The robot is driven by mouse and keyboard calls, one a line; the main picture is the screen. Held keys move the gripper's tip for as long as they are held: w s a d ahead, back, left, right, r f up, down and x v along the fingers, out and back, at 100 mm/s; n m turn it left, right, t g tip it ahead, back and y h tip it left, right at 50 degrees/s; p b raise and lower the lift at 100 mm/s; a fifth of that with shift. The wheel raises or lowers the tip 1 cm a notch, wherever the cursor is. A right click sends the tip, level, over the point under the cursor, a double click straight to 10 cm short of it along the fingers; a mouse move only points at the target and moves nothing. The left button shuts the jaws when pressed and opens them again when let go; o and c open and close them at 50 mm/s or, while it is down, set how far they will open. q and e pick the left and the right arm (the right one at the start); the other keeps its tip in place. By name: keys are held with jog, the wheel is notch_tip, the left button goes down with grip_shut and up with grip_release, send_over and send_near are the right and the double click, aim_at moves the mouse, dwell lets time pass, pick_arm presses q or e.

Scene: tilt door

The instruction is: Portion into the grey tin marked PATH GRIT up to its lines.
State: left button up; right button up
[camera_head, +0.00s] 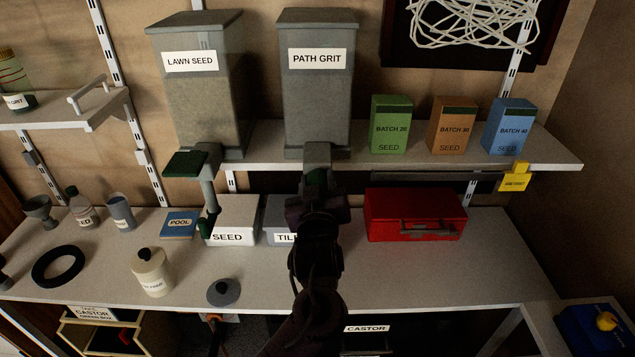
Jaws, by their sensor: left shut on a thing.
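A grey hopper marked PATH GRIT (317,105) stands on the middle shelf. Its grey chute (318,153) comes down over the front edge, with a dark green part at its lower end. My left gripper (318,192) is shut at that lower end, seemingly on the green part; its fingers hide most of the contact. No smaller grey tin marked PATH GRIT can be made out. A grey cup (121,212) with a label too small to read stands on the bench at left. My right gripper is not in view.
A LAWN SEED hopper (200,95) stands to the left. Below are a SEED box (235,214), a partly hidden grey box (278,213) and a red toolbox (415,205). A cream canister (150,270) and black ring (59,265) are at left. The bench's right front is clear.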

pick_arm(q)
jog(key=shift+r+m+p, duration=0.15)
jog(key=shift+m+p, duration=0.65)
jog(key=shift+p, duration=0.25)
jog(key=m+p, duration=0.7)
jog(key=shift+r, duration=0.1)
jog(key=m+p, duration=0.4)
jog(key=shift+f+m+p, duration=0.2)
jog(key=shift+m+p, duration=1.4)
jog(key=shift+m, duration=1)
jog(key=o, duration=1)
jog(key=shift+c, duration=0.2)
